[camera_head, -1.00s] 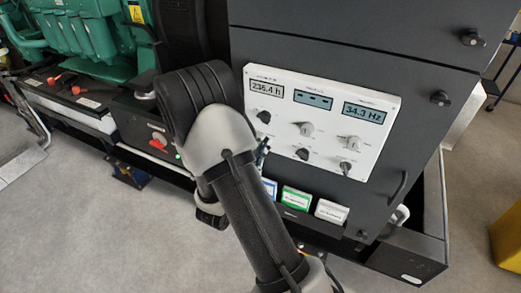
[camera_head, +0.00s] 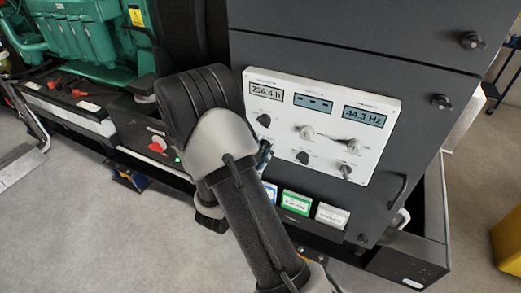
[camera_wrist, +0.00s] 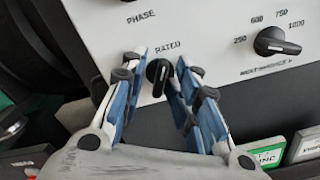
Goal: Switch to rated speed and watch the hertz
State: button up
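The white control panel (camera_head: 385,153) is on the dark cabinet front in the head view. Its right display (camera_head: 364,115) reads 44.3 Hz. In the wrist view, a black knob (camera_wrist: 157,74) labelled RATED stands between the fingers of my gripper (camera_wrist: 161,62). The blue-sided fingers are spread, one on each side of the knob, with visible gaps. In the head view my gripper (camera_head: 265,150) shows only as a fingertip at the panel's lower left edge, and my arm hides the RATED knob.
Another black knob (camera_wrist: 277,41) with a numbered scale is close on the right. The left display (camera_head: 266,91) reads 236.4 h; the middle one (camera_head: 313,104) shows dashes. Green (camera_head: 296,202) and white (camera_head: 332,215) label cards sit below the panel. A green engine (camera_head: 85,40) stands left.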

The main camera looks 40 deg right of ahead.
jog(key=shift+s+a, duration=0.1)
jog(key=v, duration=1.2)
